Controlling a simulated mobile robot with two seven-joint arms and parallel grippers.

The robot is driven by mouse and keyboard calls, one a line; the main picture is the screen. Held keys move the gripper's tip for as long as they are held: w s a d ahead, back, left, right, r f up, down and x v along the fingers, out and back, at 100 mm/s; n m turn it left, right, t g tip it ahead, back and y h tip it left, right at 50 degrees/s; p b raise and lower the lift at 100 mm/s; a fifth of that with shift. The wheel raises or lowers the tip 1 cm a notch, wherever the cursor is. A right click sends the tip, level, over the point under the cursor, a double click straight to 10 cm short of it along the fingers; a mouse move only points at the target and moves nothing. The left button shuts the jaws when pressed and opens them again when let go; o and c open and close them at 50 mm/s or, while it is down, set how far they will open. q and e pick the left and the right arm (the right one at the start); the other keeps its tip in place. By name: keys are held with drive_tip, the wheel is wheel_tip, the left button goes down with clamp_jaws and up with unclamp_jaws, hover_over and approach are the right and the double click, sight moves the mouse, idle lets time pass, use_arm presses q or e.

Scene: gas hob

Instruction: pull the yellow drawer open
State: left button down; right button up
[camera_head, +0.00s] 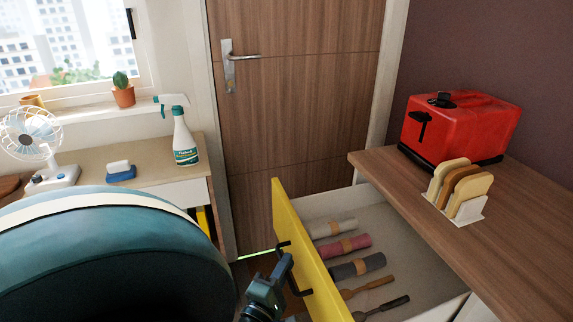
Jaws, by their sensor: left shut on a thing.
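The yellow drawer (293,232) stands open under the wooden counter at the right, its yellow front facing left. Inside it lie several rolled cloths and wooden-handled utensils. A dark bar handle (303,291) sits on the outside of the yellow front. My left gripper (283,267) is shut on this handle, and its fingers hide the handle's middle. My right gripper is not in view.
The counter (530,235) carries a red toaster (455,132) and a toast rack (460,193) with bread slices. A wooden door (300,110) stands behind the drawer. A spray bottle (184,142), a sponge (120,170) and a fan (35,140) stand on the left worktop.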

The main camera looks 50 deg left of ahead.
use_arm(q)
drive_tip(key=c, duration=1.5)
unclamp_jaws()
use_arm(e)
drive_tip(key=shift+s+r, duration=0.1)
use_arm(q)
drive_tip(key=shift+s, duration=0.1)
drive_tip(key=shift+b+v, duration=0.45)
drive_tip(key=shift+v, duration=6.1)
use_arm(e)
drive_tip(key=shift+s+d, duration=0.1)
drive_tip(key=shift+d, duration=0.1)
